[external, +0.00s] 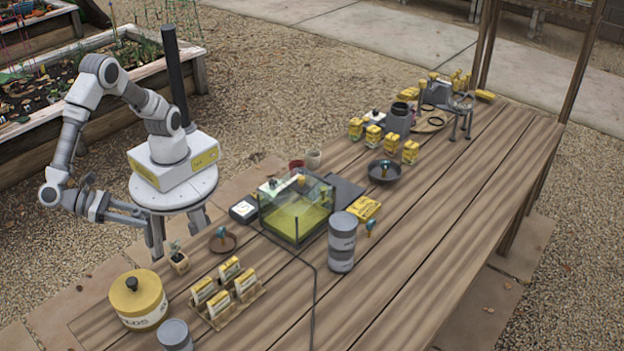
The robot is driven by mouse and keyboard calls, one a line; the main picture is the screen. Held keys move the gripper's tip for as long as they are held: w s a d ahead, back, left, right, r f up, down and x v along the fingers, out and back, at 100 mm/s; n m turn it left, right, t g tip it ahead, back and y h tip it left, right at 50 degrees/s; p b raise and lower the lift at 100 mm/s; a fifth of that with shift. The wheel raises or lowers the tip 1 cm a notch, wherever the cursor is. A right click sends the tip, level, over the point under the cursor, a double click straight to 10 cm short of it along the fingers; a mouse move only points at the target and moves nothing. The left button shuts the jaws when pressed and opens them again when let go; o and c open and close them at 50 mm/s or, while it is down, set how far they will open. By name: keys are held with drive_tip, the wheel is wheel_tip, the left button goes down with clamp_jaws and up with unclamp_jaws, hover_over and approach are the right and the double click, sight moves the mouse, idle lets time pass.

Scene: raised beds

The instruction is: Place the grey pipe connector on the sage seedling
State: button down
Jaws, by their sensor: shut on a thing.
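My gripper (146,216) is at the left, beyond the table's left edge and up and left of a small potted seedling. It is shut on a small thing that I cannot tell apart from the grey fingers. I cannot make out the grey pipe connector elsewhere for certain. The seedling (176,246) has thin green leaves and stands upright in a small light wooden pot (179,263) near the table's left edge. It may be the sage seedling; no label is readable. My gripper is apart from it.
A brown saucer (230,246) with a small blue-topped thing is right of the seedling. A yellow-lidded tin (140,312), a rack of seed packets (243,308) and a grey can (174,335) stand in front. A glass tank (325,210) and stacked grey cans (342,250) stand further right.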

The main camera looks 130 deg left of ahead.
drive_tip(key=b, duration=0.2)
hover_over(178, 258)
wheel_tip(178, 258, down, 5)
drive_tip(key=shift+s+a+f, duration=0.1)
drive_tip(key=shift+f, duration=0.1)
drive_tip(key=shift+f+b, duration=0.4)
drive_tip(key=shift+f, duration=1.6)
drive_tip(key=shift+f, duration=0.1)
drive_tip(key=shift+c, duration=2.4)
unclamp_jaws()
drive_tip(key=shift+r, duration=0.2)
drive_tip(key=p+v, duration=0.2)
drive_tip(key=v, duration=1)
drive_tip(key=shift+f, duration=0.2)
